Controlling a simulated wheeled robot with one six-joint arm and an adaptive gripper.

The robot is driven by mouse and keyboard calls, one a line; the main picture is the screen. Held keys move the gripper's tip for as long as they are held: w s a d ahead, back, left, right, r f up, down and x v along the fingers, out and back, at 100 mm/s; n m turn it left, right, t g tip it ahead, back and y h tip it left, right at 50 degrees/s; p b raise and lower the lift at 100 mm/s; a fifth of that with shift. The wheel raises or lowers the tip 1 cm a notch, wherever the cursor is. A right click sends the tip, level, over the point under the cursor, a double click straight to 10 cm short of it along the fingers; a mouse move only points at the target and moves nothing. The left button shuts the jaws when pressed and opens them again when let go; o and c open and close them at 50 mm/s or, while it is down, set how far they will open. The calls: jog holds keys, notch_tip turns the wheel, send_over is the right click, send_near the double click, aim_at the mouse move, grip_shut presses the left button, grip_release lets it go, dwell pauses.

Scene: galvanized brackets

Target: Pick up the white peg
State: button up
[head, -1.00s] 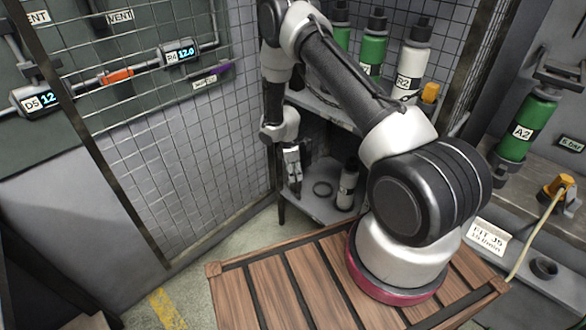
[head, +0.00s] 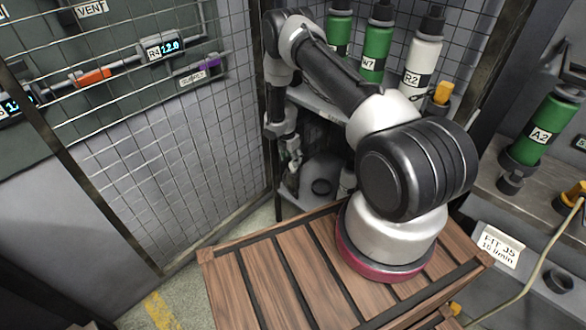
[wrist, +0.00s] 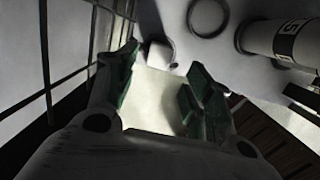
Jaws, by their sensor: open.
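A small pale block-shaped thing, which looks like the white peg (wrist: 158,53), stands on the grey lower shelf just beyond my fingertips in the wrist view. My gripper (wrist: 162,66) is open, with its dark green-padded fingers apart and nothing held between them. The peg shows in the gap between the fingers, nearer the left fingertip. In the head view my gripper (head: 293,160) hangs over the left part of the lower shelf, left of a black ring. I cannot make out the peg there; the gripper may hide it.
The black ring (wrist: 208,18) lies right of the peg, and a white bottle with a dark label (wrist: 280,40) lies further right. Wire mesh (head: 185,165) closes the left side. The upper shelf holds green bottles (head: 377,45) and a white R2 bottle (head: 420,60).

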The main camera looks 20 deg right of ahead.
jog(key=f, duration=0.1)
jog(key=d+f, duration=0.1)
jog(key=f, duration=0.1)
jog(key=w+f, duration=0.1)
jog(key=f, duration=0.1)
jog(key=shift+d+f, duration=0.2)
jog(key=shift+f, duration=0.05)
jog(key=shift+c, duration=0.4)
grip_shut()
jog(key=shift+r, duration=0.2)
